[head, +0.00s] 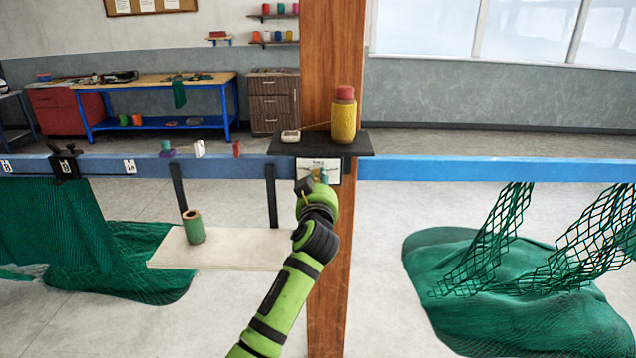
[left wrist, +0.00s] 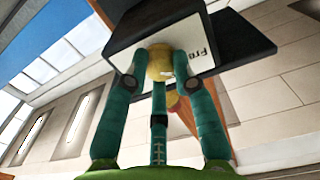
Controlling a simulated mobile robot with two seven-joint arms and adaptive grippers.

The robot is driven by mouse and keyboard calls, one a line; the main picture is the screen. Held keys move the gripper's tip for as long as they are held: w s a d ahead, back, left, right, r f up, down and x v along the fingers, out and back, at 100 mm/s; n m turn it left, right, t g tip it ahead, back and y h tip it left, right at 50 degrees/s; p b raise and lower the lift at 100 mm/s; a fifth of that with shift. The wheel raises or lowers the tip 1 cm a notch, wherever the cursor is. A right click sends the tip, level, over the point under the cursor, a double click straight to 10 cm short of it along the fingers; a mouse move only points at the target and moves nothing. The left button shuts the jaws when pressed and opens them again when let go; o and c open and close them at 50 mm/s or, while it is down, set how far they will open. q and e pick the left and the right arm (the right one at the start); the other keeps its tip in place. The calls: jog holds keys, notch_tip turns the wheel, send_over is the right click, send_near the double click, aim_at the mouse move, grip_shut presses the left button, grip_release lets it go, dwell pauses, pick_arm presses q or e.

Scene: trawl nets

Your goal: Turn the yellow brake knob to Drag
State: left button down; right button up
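In the left wrist view the yellow brake knob (left wrist: 160,62) sits between the two teal fingertips of my left gripper (left wrist: 160,68). The fingertips press against it from both sides. A white plate (left wrist: 198,66) behind the knob carries black lettering that starts "Fre"; the rest is hidden or cut off. A pale mark shows on the knob, but I cannot tell its setting. In the head view my left gripper (head: 319,179) reaches the white plate (head: 309,166) on the wooden post and hides the knob. My right gripper is in neither view.
A blue rail (head: 480,169) runs both ways from the post. A pale board (head: 215,257) with a green roll (head: 193,227) hangs lower left. Green nets (head: 500,280) flank the post.

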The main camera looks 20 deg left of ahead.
pick_arm(q)
jog(key=shift+f, duration=0.15)
jog(key=m, duration=0.4)
jog(key=shift+m+p, duration=0.3)
jog(key=shift+m, duration=0.1)
jog(key=m+p, duration=0.1)
jog(key=m, duration=0.2)
jog(key=shift+a+m, duration=0.1)
jog(key=shift+m, duration=0.2)
jog(key=shift+m+p, duration=0.45)
jog(key=shift+m, duration=1.15)
jog(key=shift+f, duration=0.1)
jog(key=c, duration=1.1)
grip_release()
jog(key=shift+o, duration=0.4)
